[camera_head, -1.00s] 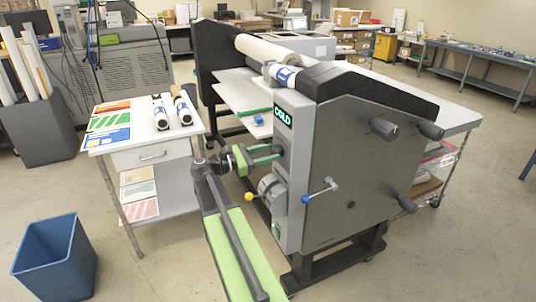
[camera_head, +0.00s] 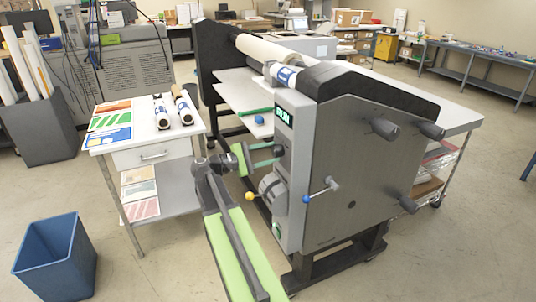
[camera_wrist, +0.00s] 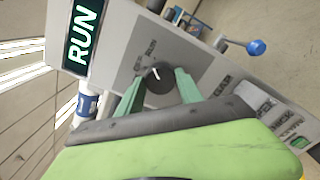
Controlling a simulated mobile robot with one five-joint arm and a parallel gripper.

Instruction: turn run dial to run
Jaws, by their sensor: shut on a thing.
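The run dial (camera_wrist: 158,75) is a round black knob with a white pointer line on the grey control panel (camera_wrist: 207,62). In the wrist view it sits between the green fingers of my gripper (camera_wrist: 160,86), which is shut on it. The display (camera_wrist: 82,36) beside the dial reads "RUN" in white on green; it also shows in the head view (camera_head: 284,116). In the head view my gripper (camera_head: 274,155) reaches the front panel of the laminator (camera_head: 350,170), and the dial is hard to make out there.
A lever with a blue ball (camera_wrist: 257,47) stands out from the machine. A yellow-knobbed handle (camera_head: 250,196) is below my gripper. A side table (camera_head: 150,150) with prints and rolls stands at left, and a blue bin (camera_head: 55,260) is on the floor.

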